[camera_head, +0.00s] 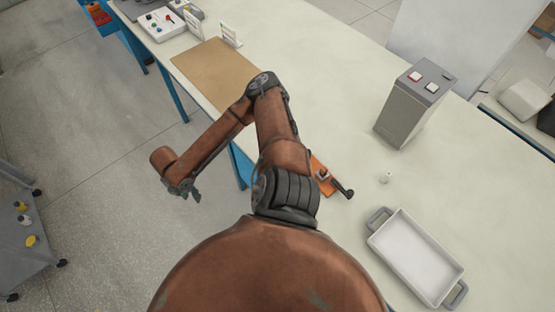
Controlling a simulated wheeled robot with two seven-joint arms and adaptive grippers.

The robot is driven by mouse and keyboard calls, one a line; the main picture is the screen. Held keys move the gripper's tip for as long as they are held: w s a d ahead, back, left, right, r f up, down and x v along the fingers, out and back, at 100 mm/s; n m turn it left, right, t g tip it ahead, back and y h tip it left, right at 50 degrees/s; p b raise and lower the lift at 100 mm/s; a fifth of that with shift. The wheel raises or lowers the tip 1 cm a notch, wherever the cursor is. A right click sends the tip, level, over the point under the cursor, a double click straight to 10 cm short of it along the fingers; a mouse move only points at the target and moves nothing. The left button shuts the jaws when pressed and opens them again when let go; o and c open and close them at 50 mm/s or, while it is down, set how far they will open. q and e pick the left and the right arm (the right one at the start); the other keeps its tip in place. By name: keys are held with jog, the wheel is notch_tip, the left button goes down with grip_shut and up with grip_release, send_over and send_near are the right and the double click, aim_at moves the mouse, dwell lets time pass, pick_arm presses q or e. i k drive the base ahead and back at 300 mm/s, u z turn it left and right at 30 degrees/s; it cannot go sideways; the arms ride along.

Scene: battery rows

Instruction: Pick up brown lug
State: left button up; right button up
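I cannot make out a brown lug in the head view. One brown arm of mine rises from the bottom middle, bends over the table's near edge and reaches down to the left. At its end I take the small dark fingers to be my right gripper (192,195). It hangs off the table, over the floor, and appears to hold nothing. The fingers are too small to tell whether they are open or shut. My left gripper is not in view. My arm hides part of the table.
The pale table (330,100) bears a brown mat (210,65), a grey box with buttons (412,105), a white tray (417,257), a small whitish piece (386,178) and an orange fixture with a black lever (325,178). A grey cart (22,240) stands at left.

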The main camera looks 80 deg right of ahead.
aim_at(324, 171)
jog(key=k, duration=0.9)
jog(key=z, duration=1.3)
jog(key=i, duration=0.5)
jog(key=z, duration=0.05)
